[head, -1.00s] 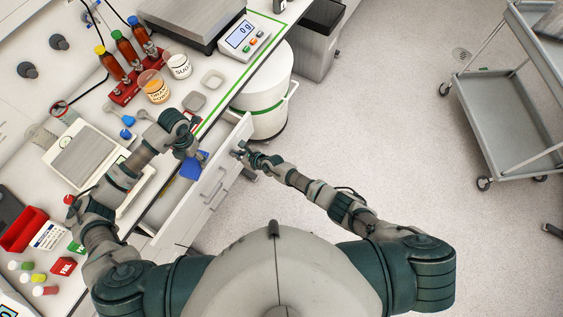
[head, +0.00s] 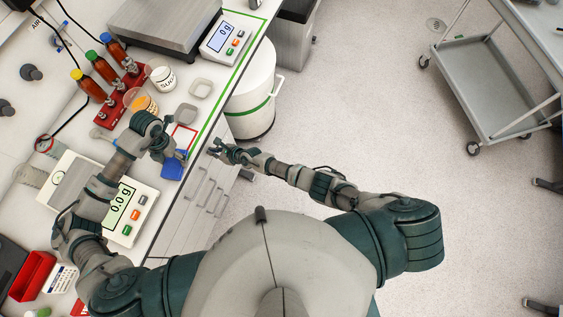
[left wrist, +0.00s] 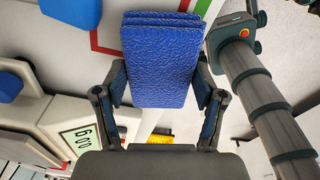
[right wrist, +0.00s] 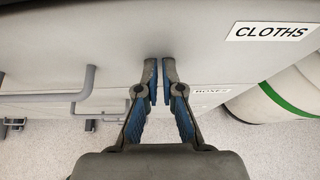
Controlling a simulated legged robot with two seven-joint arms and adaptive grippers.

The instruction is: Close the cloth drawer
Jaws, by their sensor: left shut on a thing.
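The cloth drawer front (right wrist: 205,45) fills the top of the right wrist view, with its CLOTHS label (right wrist: 272,31). In the head view no open drawer interior shows; the fronts look about flush below the counter edge. My right gripper (right wrist: 160,78) has its fingertips close together with a narrow empty gap, against or just in front of the drawer front; I cannot tell if they touch. It also shows in the head view (head: 217,149). My left gripper (left wrist: 160,85) is shut on a folded blue cloth (left wrist: 160,55), held over the counter's front edge (head: 174,166).
The counter holds a scale (head: 128,215), a red bottle rack (head: 112,112), a sugar cup (head: 163,78) and a grey dish (head: 186,113). A white bin (head: 250,98) stands right of the drawers. A grey cart (head: 495,85) stands farther right; the floor between is clear.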

